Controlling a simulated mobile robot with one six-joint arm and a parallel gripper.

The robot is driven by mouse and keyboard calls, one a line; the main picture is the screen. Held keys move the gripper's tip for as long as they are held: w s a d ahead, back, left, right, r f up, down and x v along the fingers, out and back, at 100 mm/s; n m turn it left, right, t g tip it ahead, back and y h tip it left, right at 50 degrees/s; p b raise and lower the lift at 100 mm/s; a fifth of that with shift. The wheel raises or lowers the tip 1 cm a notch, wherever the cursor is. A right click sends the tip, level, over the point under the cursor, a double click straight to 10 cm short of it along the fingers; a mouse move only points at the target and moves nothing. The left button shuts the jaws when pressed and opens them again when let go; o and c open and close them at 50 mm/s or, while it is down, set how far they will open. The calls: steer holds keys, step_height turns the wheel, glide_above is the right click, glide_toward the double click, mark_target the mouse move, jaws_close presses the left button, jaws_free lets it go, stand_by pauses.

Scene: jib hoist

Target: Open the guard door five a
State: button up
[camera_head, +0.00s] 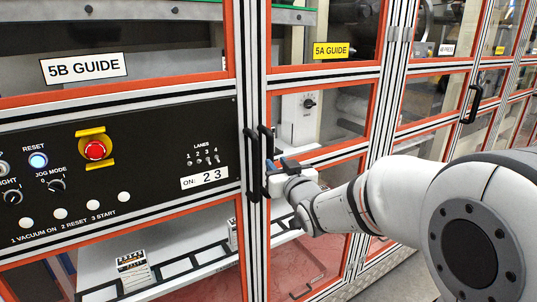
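The guard door 5A (325,69) has an orange-edged frame with clear panes and a yellow "5A GUIDE" label (331,50). It looks closed, level with the frame beside it. Its black vertical handle (266,143) is at its left edge, close beside a second black handle (250,160) on the 5B door. My gripper (273,174), white with dark fingers, is at the lower part of the 5A handle. The fingertips overlap the handle in this view, so I cannot tell whether they touch it or are closed around it.
Left is the 5B door with a black control panel (120,165), a red emergency button (95,150) and a lit blue reset button (38,160). More guard doors run right, one with a black handle (472,104). Grey floor (395,285) shows at the bottom right.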

mark_target(271, 157)
steer(key=p+x, duration=0.1)
steer(key=x, duration=0.5)
steer(key=shift+w+a, duration=0.1)
steer(key=shift+w, duration=0.1)
steer(key=shift+c, duration=0.4)
jaws_close()
